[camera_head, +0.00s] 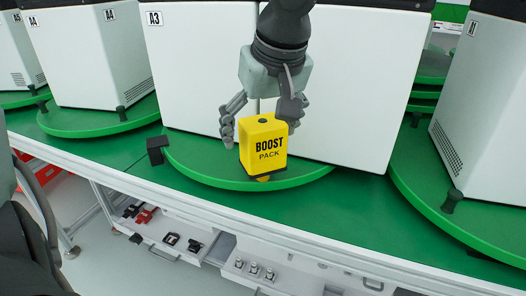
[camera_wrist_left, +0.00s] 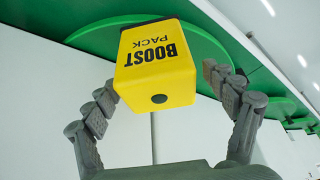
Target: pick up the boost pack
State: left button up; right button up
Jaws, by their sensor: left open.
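The boost pack (camera_head: 263,146) is a yellow block with black lettering and a dark round spot on top. It stands upright at the front of a green turntable (camera_head: 210,176), before the white cabinet marked A3. My left gripper (camera_head: 258,121) comes down from above, open, with its fingers on either side of the pack's upper part. In the left wrist view the pack (camera_wrist_left: 157,68) lies between the spread fingertips of the left gripper (camera_wrist_left: 158,84). Whether either finger touches it, I cannot tell. My right gripper is not in view.
The white A3 cabinet (camera_head: 345,90) stands close behind the pack. A small black block (camera_head: 156,151) sits left of the turntable. Other cabinets on turntables stand at both sides. Drawers (camera_head: 255,270) with small parts lie below the table's front edge (camera_head: 140,185).

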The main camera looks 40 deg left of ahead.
pick_arm(q)
jog(key=shift+x, duration=0.9)
jog(key=shift+w+r, duration=0.1)
jog(key=shift+w, duration=0.05)
grip_shut()
